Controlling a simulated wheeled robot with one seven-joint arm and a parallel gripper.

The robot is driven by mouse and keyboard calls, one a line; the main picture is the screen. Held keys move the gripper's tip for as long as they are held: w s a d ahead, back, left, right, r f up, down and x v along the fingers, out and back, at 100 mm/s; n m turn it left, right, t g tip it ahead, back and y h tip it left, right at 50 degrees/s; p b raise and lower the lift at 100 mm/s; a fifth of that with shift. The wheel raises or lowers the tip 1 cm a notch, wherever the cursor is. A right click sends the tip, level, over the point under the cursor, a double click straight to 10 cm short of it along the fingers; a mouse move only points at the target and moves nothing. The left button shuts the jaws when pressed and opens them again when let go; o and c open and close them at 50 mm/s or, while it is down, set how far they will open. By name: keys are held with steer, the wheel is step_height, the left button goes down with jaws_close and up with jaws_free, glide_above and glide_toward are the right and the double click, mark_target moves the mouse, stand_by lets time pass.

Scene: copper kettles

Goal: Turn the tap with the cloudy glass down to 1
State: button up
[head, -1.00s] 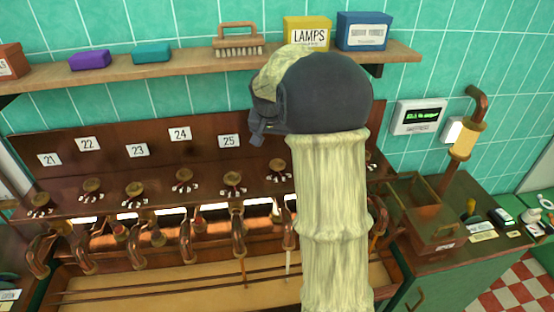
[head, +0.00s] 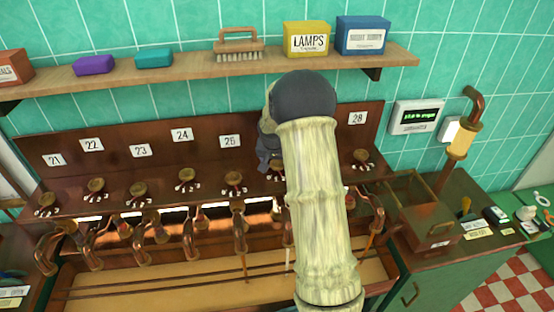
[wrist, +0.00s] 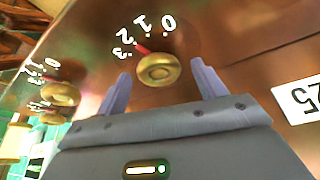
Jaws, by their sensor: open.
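In the wrist view a round brass tap knob (wrist: 158,68) sits in front of a 0 to 3 scale (wrist: 143,36), its red pointer near 2. My gripper (wrist: 159,74) is open, one finger on each side of this knob, and no clear contact shows. In the head view my gripper (head: 268,155) is at the panel just right of plate 25 (head: 230,141); my arm hides the knobs there. Below, one tap has a pale stream (head: 288,257), and another has an amber one (head: 245,264). I cannot make out which glass is cloudy.
More knobs stand in a row, such as those under plates 24 (head: 187,176) and 28 (head: 361,157). Curved copper taps (head: 188,240) hang over a trough (head: 180,278). A shelf (head: 190,72) with boxes and a brush runs above. A wooden box (head: 428,229) stands at right.

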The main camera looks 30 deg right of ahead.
steer(key=shift+c, duration=0.2)
steer(key=c, duration=0.9)
steer(key=shift+c, duration=0.2)
steer(key=shift+f+m+b, duration=0.1)
steer(key=shift+m+b, duration=0.3)
steer(key=shift+b, duration=0.3)
steer(key=shift+w+a+m+g+h+b, duration=0.15)
steer(key=shift+m+g+h+b, duration=0.2)
steer(key=shift+m+b, duration=0.55)
steer(key=shift+m+g+h+b, duration=0.45)
steer(key=shift+m+g+b, duration=0.15)
steer(key=shift+m, duration=1)
steer(key=shift+r, duration=0.2)
steer(key=o, duration=1)
